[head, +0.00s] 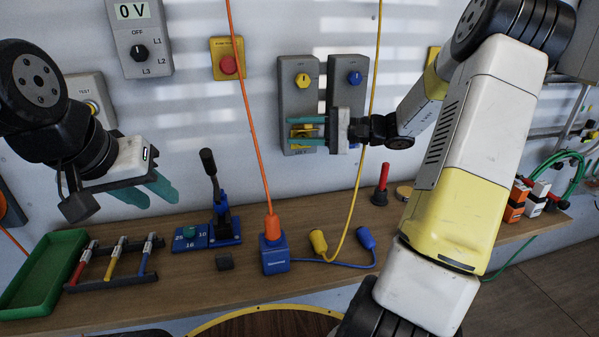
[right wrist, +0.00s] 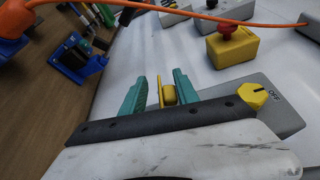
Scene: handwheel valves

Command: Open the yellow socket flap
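The yellow socket flap (head: 301,131) is on the lower part of a grey wall box (head: 298,98) with a yellow knob (head: 302,80) above. My right gripper (head: 306,132) is at this socket, one teal finger above the yellow part and one below. In the right wrist view yellow parts (right wrist: 168,94) show between the two spread fingers, with gaps on the sides, so the gripper looks open. Whether a fingertip touches the flap, and how far it stands out, I cannot tell. My left gripper (head: 146,192) is open and empty over the bench's left part.
A second box with a blue knob (head: 354,78) adjoins at right, partly behind my right gripper. A yellow box with a red button (head: 228,64) is at left. An orange cable (head: 249,115) and a yellow cable (head: 371,90) hang nearby. The bench (head: 190,275) holds plugs and tools.

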